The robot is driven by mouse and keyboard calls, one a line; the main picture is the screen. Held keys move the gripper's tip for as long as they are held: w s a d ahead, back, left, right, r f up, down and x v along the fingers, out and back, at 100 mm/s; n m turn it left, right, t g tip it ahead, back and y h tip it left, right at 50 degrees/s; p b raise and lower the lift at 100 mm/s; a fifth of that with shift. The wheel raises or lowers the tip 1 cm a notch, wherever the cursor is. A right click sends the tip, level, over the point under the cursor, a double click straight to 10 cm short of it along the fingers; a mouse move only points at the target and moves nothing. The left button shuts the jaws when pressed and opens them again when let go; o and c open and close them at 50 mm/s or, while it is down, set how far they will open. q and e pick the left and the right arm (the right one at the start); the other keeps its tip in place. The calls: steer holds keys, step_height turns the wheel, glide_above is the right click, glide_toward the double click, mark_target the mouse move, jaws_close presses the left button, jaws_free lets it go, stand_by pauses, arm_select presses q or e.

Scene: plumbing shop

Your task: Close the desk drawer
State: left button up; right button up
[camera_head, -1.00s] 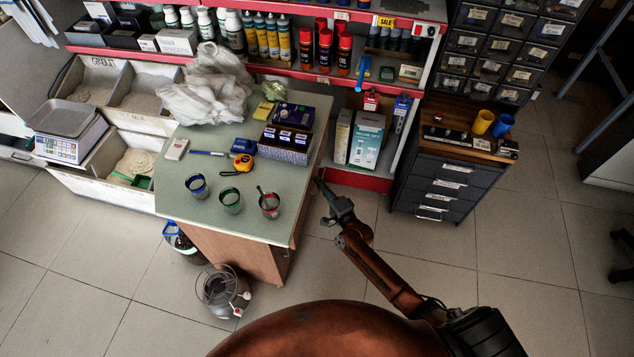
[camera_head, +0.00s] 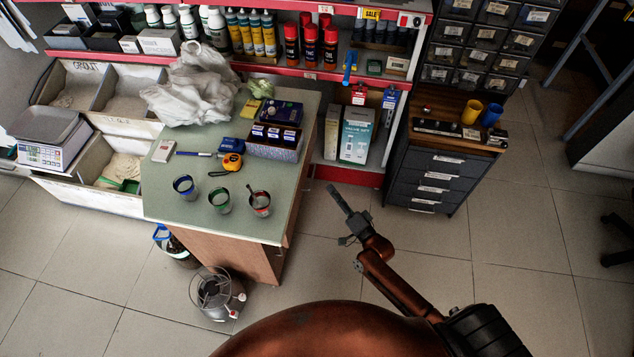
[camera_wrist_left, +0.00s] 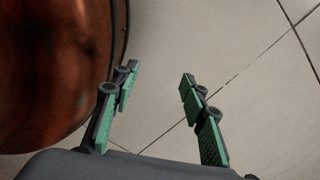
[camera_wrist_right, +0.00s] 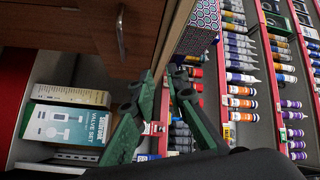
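The desk (camera_head: 240,165) has a green top and a wooden body. In the right wrist view a brown wooden front (camera_wrist_right: 85,22) with a metal handle (camera_wrist_right: 121,35) fills the upper left; it looks like the desk drawer's front. How far it stands out I cannot tell; the head view hides that side. My right gripper (camera_head: 335,192) is just right of the desk, apart from it. In the right wrist view the right gripper (camera_wrist_right: 161,75) is empty, its fingertips slightly apart, below and right of the handle. My left gripper (camera_wrist_left: 159,72) is open and empty above the floor.
A dark drawer cabinet (camera_head: 436,160) stands to the right. A red-edged shelf (camera_head: 350,172) with a valve set box (camera_head: 357,135) is behind. Three cups, a tape measure (camera_head: 232,162) and boxes lie on the desk. A gas burner (camera_head: 216,293) is on the floor.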

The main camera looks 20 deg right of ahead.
mark_target(313, 175)
arm_select(q)
steer(key=w+d+r+b, duration=0.3)
steer(key=w+r+b, duration=0.1)
steer(key=w+b, duration=0.5)
arm_select(e)
steer(key=w+a+f+n+b, duration=0.1)
steer(key=w+f+n+b, duration=0.25)
steer(key=n, duration=1.15)
steer(key=w+f+n+b, duration=0.2)
steer(key=f+n, duration=0.2)
steer(key=n, duration=1)
arm_select(q)
steer(key=w+d+r+b, duration=0.1)
steer(key=w+r, duration=0.2)
steer(key=r, duration=0.5)
steer(key=w+d+r+h+b, duration=0.1)
steer(key=w+r, duration=0.2)
steer(key=r, duration=0.5)
steer(key=shift+n, duration=0.4)
arm_select(e)
steer(key=shift+n+t, duration=0.3)
steer(key=shift+x, duration=4.15)
steer(key=shift+r, duration=0.15)
jaws_close()
steer(key=shift+a, duration=0.1)
